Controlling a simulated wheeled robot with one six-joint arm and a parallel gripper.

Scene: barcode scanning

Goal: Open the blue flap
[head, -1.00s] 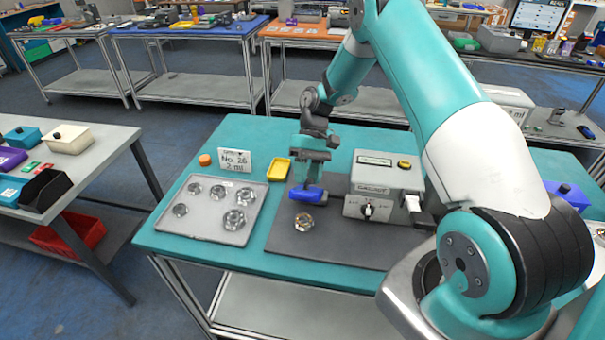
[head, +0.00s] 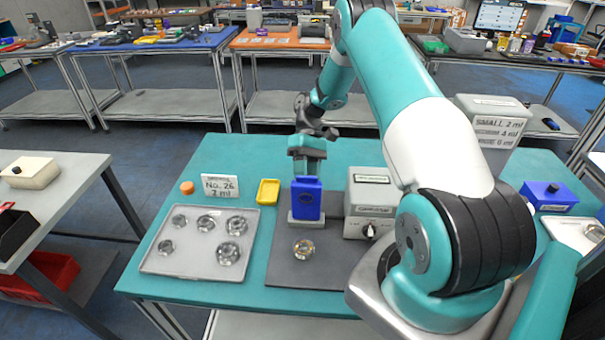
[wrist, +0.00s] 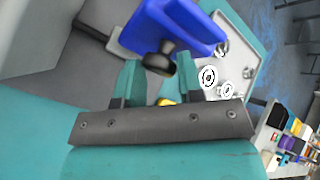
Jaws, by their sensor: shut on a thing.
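The blue flap (head: 306,198) stands raised, roughly upright, on a grey base (head: 306,221) on the dark mat. In the wrist view the blue flap (wrist: 172,25) is tilted and has a black knob (wrist: 159,58). My gripper (head: 307,173) is at the flap's upper edge, behind it. In the wrist view my gripper (wrist: 158,62) has its two teal fingers on either side of the knob and is shut on it. The exact contact is partly hidden by the flap in the head view.
A grey machine (head: 371,201) stands close on the right.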

